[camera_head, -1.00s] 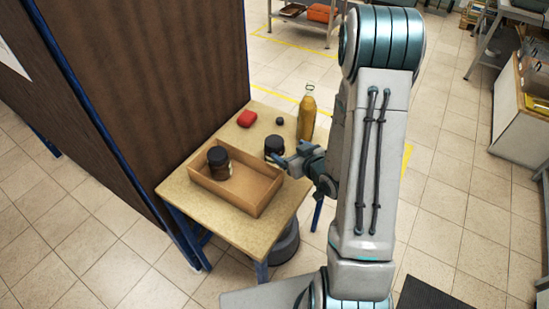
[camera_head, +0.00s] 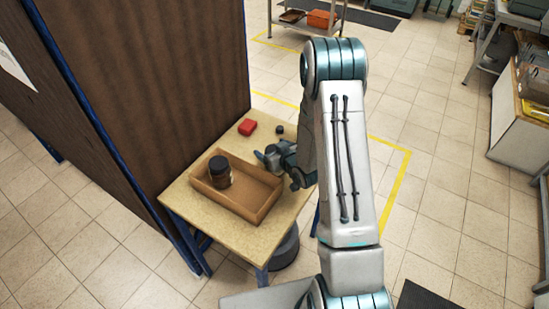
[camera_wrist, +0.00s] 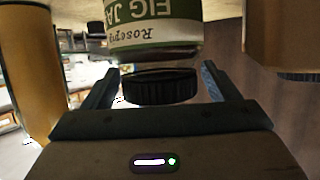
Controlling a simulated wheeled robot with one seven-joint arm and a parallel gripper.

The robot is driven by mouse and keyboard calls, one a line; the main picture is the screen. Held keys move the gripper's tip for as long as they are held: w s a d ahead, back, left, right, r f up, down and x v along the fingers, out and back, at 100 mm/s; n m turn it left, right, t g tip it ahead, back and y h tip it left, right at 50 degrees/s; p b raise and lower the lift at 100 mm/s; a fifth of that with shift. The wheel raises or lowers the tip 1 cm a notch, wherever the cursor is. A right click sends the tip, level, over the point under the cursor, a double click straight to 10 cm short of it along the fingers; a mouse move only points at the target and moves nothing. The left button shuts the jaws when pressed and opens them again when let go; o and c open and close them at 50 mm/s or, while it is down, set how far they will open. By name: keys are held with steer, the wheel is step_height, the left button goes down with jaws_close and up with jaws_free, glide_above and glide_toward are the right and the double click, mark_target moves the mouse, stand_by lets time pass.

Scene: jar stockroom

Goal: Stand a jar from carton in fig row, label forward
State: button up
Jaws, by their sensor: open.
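A dark-lidded jar (camera_head: 220,172) stands upright in the left part of the open cardboard carton (camera_head: 262,212) on the small table. My gripper (camera_head: 266,158) is at the carton's far right side, over the table. In the wrist view its fingers (camera_wrist: 158,88) are open, one on each side of the lid. No fig row is visible.
A red object (camera_head: 247,127) and a small dark round object (camera_head: 279,130) lie at the table's (camera_head: 190,203) back. An amber bottle (camera_wrist: 25,75) stands close by at the wrist view's left. A tall brown panel (camera_head: 150,80) borders the table's left side.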

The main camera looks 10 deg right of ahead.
steer(key=shift+w+f, duration=0.1)
steer(key=shift+w, duration=0.05)
steer(key=c, duration=1.4)
steer(key=shift+c, duration=1.4)
steer(key=shift+r, duration=0.2)
